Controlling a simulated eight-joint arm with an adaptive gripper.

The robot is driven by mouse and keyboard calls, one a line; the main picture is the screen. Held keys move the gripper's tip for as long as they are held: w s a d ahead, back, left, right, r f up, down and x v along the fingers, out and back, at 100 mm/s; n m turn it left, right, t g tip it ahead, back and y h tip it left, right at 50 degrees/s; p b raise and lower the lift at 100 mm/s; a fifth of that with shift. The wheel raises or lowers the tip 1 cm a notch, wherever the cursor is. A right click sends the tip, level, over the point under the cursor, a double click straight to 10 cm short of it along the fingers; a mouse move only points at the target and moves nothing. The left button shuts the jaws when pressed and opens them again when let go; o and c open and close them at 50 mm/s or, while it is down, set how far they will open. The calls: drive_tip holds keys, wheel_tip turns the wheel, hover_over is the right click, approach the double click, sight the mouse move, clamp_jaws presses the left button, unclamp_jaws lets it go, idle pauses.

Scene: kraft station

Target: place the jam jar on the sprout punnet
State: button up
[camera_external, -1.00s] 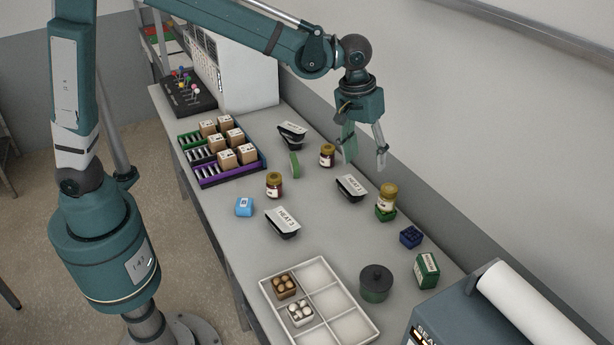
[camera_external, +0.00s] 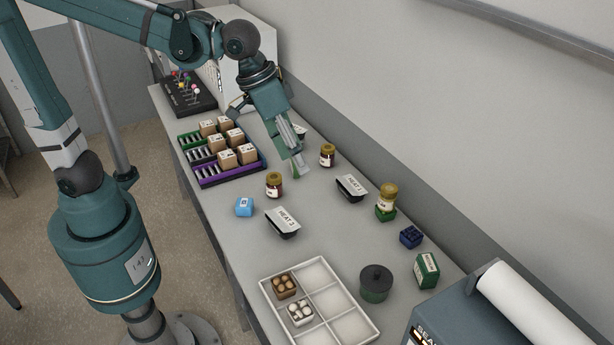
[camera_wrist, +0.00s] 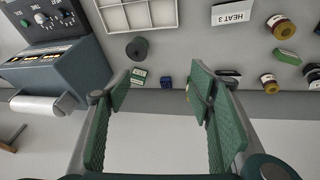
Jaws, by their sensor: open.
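A jar with a gold lid (camera_external: 387,192) stands upright on a small green punnet (camera_external: 385,214) at the right of the table in the external view. Two dark red jars with gold lids, one near the middle (camera_external: 274,184) and one toward the wall (camera_external: 327,155), stand on the table. The labels are too small to read. In the wrist view, two jars (camera_wrist: 283,27) (camera_wrist: 268,83) show at the right; the punnet is not clearly visible there. My gripper (camera_external: 266,132) is open and empty, raised above the back of the table, away from the stacked jar.
A white divided tray (camera_external: 345,330) is in front. A sealer (camera_external: 450,320) is at right.

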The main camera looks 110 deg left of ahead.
drive_tip(key=s+d+f+m+t, duration=0.1)
drive_tip(key=s+d+m, duration=0.1)
drive_tip(key=s+d, duration=0.2)
drive_tip(key=s+d+f+m+t, duration=0.1)
drive_tip(key=s+d+f+m, duration=0.1)
drive_tip(key=s, duration=0.7)
drive_tip(key=s+d+f+m+t, duration=0.1)
drive_tip(key=s+d+f+m, duration=0.1)
drive_tip(key=s+d, duration=0.3)
drive_tip(key=shift+s+d+m+h, duration=0.4)
drive_tip(key=shift+s+m, duration=0.3)
drive_tip(key=shift+s, duration=0.55)
